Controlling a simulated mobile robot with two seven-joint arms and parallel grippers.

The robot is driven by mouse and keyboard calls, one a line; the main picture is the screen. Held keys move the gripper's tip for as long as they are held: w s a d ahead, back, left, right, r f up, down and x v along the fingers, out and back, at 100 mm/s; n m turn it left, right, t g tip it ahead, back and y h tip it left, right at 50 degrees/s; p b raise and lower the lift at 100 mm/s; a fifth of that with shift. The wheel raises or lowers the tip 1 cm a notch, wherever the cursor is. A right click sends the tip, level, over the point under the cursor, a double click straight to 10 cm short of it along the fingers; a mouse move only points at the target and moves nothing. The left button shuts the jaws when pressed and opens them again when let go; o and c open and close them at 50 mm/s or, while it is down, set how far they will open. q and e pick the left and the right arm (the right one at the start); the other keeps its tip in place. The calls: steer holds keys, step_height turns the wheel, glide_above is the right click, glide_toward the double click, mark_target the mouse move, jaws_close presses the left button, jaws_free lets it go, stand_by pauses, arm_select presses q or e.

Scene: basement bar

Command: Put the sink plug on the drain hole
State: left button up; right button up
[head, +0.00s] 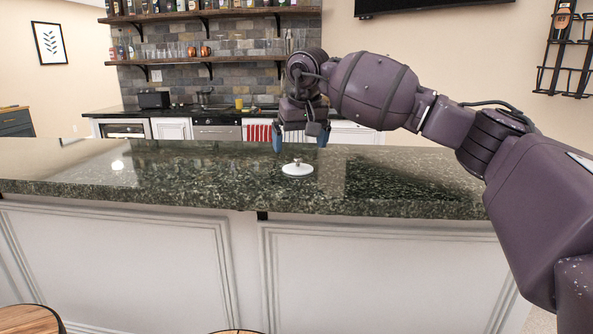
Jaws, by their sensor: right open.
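The sink plug (297,170) is a white disc with a small metallic knob on top. It lies flat on the dark green granite counter (200,185), near the front edge. My right gripper (300,142) points down just above and behind the plug. Its blue-tipped fingers are spread apart with nothing between them. The arm reaches in from the right. My left gripper is not in view. No drain hole can be made out in this view.
The counter around the plug is clear. Wooden stool tops (28,319) show at the bottom edge. Behind the bar stand a back counter with a pan (205,97), a black toaster (154,99) and an orange drink (239,104). Bottle shelves (215,60) hang above.

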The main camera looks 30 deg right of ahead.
mark_target(298, 158)
steer(key=b+x, duration=0.1)
steer(key=x, duration=0.4)
steer(key=shift+f, duration=0.15)
steer(key=shift+s, duration=0.1)
steer(key=shift+c, duration=0.2)
steer(key=c, duration=0.9)
